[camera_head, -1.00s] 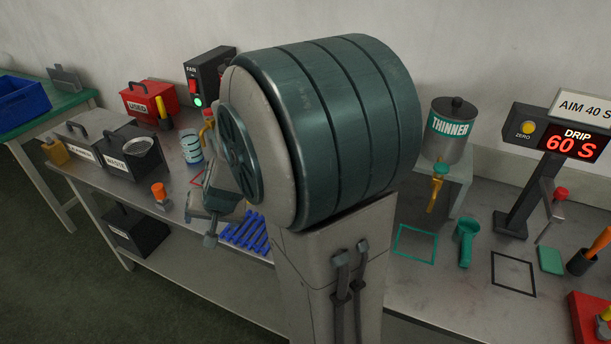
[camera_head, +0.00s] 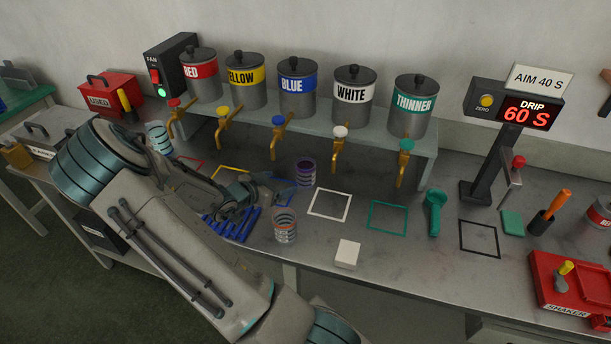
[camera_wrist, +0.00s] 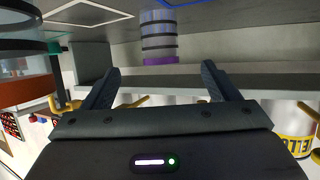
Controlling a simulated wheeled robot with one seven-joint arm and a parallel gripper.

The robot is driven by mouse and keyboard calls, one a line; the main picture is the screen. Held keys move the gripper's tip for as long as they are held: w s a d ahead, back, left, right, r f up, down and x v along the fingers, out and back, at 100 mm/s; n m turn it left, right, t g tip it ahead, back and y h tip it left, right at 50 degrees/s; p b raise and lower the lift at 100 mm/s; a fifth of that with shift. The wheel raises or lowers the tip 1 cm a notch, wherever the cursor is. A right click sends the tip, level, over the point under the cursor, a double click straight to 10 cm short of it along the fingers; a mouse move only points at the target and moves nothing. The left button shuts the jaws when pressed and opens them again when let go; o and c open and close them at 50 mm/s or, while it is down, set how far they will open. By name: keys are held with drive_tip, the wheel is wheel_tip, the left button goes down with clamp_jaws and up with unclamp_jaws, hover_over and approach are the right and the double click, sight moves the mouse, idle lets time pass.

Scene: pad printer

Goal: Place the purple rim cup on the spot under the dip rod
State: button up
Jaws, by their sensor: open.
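The purple rim cup (camera_head: 305,172), clear with dark bands, stands on the bench just behind the blue outlined square. In the wrist view the purple rim cup (camera_wrist: 158,42) appears upside down, straight ahead between the fingertips and apart from them. My gripper (camera_head: 275,190) is open and empty, low over the bench to the left of the cup; its two dark fingers (camera_wrist: 160,72) show spread in the wrist view. The dip rod (camera_head: 513,182) with a red knob hangs beside the drip display stand (camera_head: 492,170). A black outlined square (camera_head: 479,238) lies in front of that stand.
An orange-rimmed cup (camera_head: 285,226) stands close in front of my gripper. Taps hang from the paint shelf (camera_head: 425,150) behind the purple rim cup. A white block (camera_head: 347,252), green scoop (camera_head: 435,212) and green pad (camera_head: 512,222) lie on the bench. The black square is empty.

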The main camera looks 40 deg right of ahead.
sight(299, 174)
drive_tip(key=x, duration=0.8)
drive_tip(key=shift+d, duration=0.15)
drive_tip(key=x, duration=0.1)
drive_tip(key=p+x, duration=0.1)
drive_tip(key=x, duration=0.2)
drive_tip(key=shift+d+r+p, duration=0.15)
drive_tip(key=shift+d+p, duration=0.25)
drive_tip(key=shift+d, duration=0.35)
drive_tip(key=shift+c, duration=0.3)
drive_tip(key=c, duration=1.2)
